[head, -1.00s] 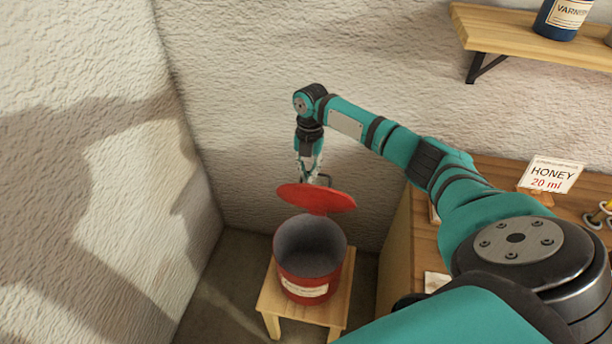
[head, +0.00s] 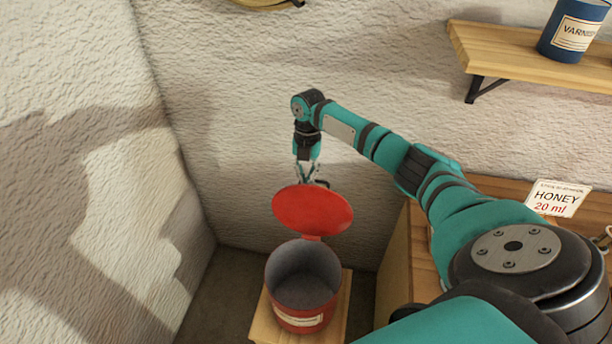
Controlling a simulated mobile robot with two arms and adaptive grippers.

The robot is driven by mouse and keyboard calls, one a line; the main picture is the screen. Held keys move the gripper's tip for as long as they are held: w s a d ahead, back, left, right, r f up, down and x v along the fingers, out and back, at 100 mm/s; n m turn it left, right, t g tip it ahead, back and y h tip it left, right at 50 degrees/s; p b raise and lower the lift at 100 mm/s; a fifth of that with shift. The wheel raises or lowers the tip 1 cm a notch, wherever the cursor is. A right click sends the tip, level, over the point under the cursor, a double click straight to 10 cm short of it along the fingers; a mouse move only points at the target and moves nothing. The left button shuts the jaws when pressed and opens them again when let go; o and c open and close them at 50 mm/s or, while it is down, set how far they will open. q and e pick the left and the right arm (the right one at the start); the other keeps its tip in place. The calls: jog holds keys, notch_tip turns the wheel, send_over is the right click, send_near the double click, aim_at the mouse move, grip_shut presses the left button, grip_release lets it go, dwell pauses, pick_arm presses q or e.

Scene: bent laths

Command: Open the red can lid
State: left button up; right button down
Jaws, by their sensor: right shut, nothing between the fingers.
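The red can (head: 300,297) stands on a small wooden stool and its grey inside is in plain sight. Its red lid (head: 313,211) is raised, tilted up at the far side of the can, joined to the rim by a short red piece. My right gripper (head: 306,179) is just above and behind the lid's upper edge, pointing down. Its fingers are shut with nothing between them; the tips are partly hidden behind the lid. My left gripper is not in view.
The wooden stool (head: 264,325) stands in the corner between textured walls. A wooden bench (head: 398,262) with a HONEY 20 ml card (head: 556,198) is at the right. A shelf (head: 497,57) with a blue VARNISH tin (head: 574,32) hangs above.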

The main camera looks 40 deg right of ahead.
notch_tip(320, 180, up, 12)
jog(key=shift+w+d, duration=0.35)
jog(key=shift+d, duration=0.1)
jog(key=shift+f, duration=0.15)
